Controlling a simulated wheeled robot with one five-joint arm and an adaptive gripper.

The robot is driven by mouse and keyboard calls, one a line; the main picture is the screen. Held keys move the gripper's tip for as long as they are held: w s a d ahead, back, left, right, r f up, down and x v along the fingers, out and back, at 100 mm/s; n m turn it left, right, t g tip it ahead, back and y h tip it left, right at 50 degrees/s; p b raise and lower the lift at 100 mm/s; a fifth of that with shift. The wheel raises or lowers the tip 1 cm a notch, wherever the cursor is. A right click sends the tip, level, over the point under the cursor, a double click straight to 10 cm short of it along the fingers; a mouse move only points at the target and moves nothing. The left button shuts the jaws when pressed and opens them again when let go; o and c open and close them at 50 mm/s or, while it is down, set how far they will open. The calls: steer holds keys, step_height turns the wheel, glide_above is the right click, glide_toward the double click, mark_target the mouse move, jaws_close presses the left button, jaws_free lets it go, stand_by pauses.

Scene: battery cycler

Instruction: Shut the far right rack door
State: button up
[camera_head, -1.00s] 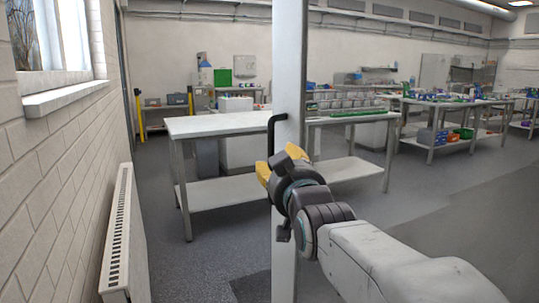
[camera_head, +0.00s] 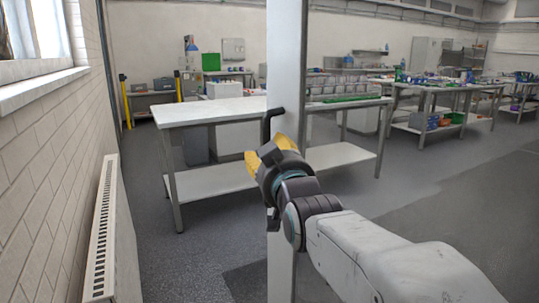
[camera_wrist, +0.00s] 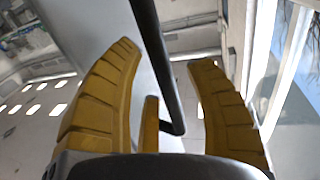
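The rack door (camera_head: 287,60) is a pale grey upright panel seen nearly edge-on in the middle of the head view. Its black bar handle (camera_head: 267,125) sticks out from the panel's left side. My gripper (camera_head: 268,152), with yellow fingers, is at the lower part of the handle. Gaps show between the handle and both fingers. The rack body is not clearly in view.
A white radiator (camera_head: 103,230) and brick wall stand on the left. A white-topped workbench (camera_head: 200,113) stands behind the door. Further benches with small items (camera_head: 440,88) are at the back right. The grey floor at right (camera_head: 430,205) is clear.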

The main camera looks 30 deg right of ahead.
jaws_close()
steer(key=shift+w+d, duration=0.1)
stand_by(0.3)
